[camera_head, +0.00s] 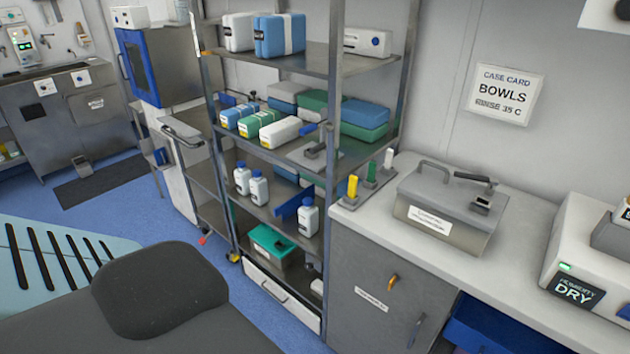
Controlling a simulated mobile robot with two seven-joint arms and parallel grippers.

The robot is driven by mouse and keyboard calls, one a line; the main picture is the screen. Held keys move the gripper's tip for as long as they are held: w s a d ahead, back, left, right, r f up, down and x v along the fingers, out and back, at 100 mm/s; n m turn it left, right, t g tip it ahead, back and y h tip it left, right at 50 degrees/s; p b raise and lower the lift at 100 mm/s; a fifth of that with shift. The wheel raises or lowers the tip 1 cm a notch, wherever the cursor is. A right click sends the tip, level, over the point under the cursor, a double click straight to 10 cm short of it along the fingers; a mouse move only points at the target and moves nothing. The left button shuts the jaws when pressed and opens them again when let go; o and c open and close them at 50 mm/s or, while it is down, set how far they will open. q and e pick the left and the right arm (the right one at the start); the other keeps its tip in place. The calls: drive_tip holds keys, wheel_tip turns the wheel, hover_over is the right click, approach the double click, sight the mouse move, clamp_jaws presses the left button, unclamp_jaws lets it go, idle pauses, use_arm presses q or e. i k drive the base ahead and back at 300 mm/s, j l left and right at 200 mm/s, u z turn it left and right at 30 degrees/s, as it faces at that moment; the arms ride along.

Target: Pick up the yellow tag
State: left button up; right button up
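A small upright yellow tag (352,187) stands at the left end of the white counter (540,268), beside the metal shelf rack. A green tag (371,172) and a white tag (388,158) stand behind it in a slanting row, seemingly on small dark bases. The yellow tag is the nearest of the three. Neither of my grippers shows in the head view.
A grey lidded metal box (450,215) sits just right of the tags. The shelf rack (338,110) with boxes and bottles stands to their left. A dark padded surface (160,290) fills the lower left. A machine marked DRY (590,250) is at right.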

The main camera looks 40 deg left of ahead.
sight(352, 180)
drive_tip(key=j+u, duration=0.1)
drive_tip(key=u, duration=0.9)
drive_tip(key=k+j, duration=0.05)
